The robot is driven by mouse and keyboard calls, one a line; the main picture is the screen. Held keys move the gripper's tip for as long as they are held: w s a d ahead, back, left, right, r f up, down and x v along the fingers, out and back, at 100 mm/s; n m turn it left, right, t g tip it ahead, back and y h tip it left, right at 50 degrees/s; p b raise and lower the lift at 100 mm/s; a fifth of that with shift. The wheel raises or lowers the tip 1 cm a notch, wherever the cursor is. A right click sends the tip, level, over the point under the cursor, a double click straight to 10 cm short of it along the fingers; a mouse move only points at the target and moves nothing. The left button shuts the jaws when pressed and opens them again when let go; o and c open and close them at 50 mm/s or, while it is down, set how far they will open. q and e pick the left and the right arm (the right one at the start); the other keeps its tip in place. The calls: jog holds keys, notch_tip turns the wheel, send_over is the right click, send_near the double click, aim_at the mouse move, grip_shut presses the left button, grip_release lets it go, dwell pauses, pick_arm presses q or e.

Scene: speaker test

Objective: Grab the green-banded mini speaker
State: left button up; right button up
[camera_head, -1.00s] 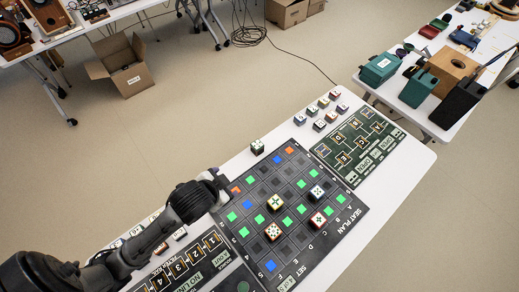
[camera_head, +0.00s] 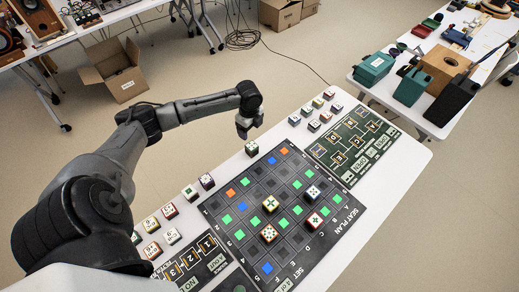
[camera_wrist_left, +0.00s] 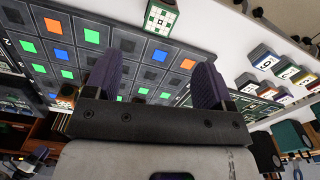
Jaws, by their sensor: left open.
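A small cube speaker (camera_head: 252,148) with a pale patterned top and dark green sides stands on the white table, just off the top-left edge of the dark seat-plan board. In the left wrist view the same cube (camera_wrist_left: 162,17) shows a white face with green marks, beyond the fingertips at the top. My left gripper (camera_head: 243,132) hangs just above and left of the cube, apart from it. In the left wrist view its two purple-padded fingers (camera_wrist_left: 155,72) are spread with nothing between them. My right gripper is not in view.
The seat-plan board (camera_head: 328,238) carries several cubes and coloured squares. More cubes stand in a group to the right (camera_head: 312,125) and another to the left (camera_head: 169,211). A second green board (camera_head: 342,158) lies right. The table's far edge runs close behind the cube.

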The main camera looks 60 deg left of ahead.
aim_at(252, 146)
pick_arm(q)
notch_tip(252, 146, down, 9)
jog(key=shift+r+m+b, duration=0.15)
jog(key=shift+m+b, duration=0.6)
jog(key=shift+m, duration=0.25)
notch_tip(252, 146, down, 4)
jog(key=shift+w+d+r+b, duration=0.1)
jog(key=shift+d+b, duration=0.05)
jog(key=shift+b, duration=0.35)
jog(key=shift+f, duration=0.7)
jog(key=shift+c, duration=0.3)
jog(key=c, duration=0.9)
jog(key=shift+c, duration=0.4)
